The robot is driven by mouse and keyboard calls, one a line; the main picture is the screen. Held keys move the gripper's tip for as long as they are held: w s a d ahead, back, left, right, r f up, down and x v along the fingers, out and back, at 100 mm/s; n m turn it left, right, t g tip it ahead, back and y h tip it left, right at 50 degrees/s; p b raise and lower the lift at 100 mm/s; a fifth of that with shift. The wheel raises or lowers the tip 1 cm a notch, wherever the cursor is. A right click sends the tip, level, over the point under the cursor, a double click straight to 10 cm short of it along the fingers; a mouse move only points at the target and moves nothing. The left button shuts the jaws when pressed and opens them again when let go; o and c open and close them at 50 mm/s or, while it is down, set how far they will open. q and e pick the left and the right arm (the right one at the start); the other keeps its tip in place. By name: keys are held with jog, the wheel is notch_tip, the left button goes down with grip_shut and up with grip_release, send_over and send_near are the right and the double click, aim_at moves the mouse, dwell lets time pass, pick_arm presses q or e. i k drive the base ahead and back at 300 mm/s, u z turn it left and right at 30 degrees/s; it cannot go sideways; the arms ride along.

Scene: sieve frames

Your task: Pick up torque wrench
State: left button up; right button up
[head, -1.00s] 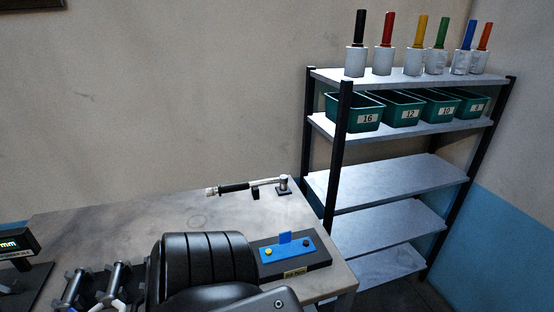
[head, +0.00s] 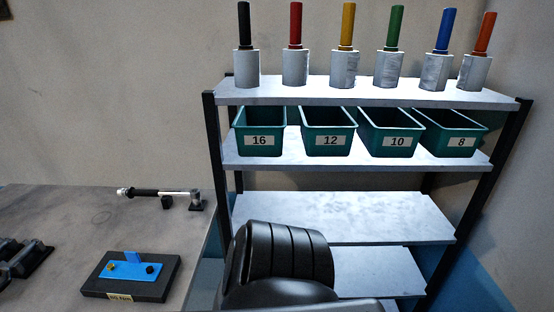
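The torque wrench (head: 160,192) lies near the back right corner of the grey table, at the left of the head view. It has a black grip, a silver left end and a silver head at the right, resting on small dark supports. Neither gripper shows in the head view. A black ribbed part of my own arm (head: 285,255) fills the lower middle, in front of the shelf and well apart from the wrench.
The table (head: 60,215) also bears a black block with a blue plate (head: 130,270). A shelf rack (head: 340,218) stands to the right. It holds green bins (head: 328,140) marked 16, 12, 10 and 8, with several colour-handled tools (head: 295,68) above. Its middle shelf is bare.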

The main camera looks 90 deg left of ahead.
aim_at(132, 192)
jog(key=u, duration=0.1)
jog(key=i, duration=0.65)
jog(key=u, duration=3.35)
